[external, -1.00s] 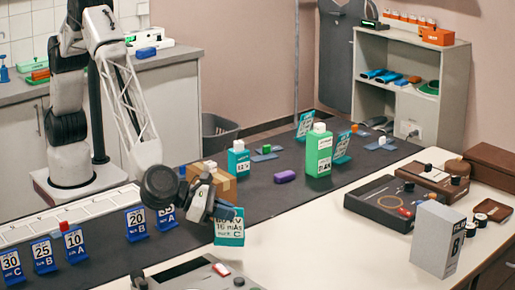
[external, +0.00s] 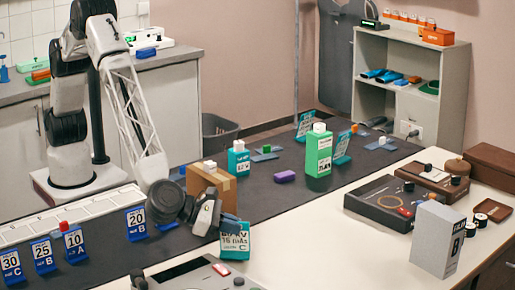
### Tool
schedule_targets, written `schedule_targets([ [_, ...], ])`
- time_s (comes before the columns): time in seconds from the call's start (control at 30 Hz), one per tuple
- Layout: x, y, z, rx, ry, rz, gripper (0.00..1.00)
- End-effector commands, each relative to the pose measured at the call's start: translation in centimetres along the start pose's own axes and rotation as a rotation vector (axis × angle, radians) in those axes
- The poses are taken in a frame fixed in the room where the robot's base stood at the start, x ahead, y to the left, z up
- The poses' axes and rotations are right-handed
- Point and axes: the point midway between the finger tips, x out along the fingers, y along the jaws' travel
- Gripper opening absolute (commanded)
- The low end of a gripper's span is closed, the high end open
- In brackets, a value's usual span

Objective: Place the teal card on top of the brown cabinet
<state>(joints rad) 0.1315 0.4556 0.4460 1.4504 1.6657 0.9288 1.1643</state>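The teal card (external: 236,241), printed with dark lettering and a "C", hangs at the fingertips of my gripper (external: 230,222), above the front edge of the dark mat. My gripper appears shut on the card's upper part; the fingers are small and partly hidden by the wrist. A dark brown cabinet-like block (external: 492,165) stands at the far right, well away from my gripper. Brown furniture (external: 500,272) also shows at the lower right edge. I cannot tell which one is the brown cabinet.
A cardboard box (external: 212,180) stands just behind my gripper. Blue cards (external: 137,224) stand to the left, and a green bottle (external: 319,152) farther back. A grey device (external: 185,276) lies in front. The white table (external: 320,240) is clear toward a grey-white box (external: 437,238).

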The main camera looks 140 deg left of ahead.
Motion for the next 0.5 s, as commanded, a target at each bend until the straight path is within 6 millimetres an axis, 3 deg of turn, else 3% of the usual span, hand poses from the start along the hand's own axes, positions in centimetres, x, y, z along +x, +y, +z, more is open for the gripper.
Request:
schedule_targets([
  [0.5,0.31,-0.24,-0.75,0.000,0.000,0.000,0.00],
])
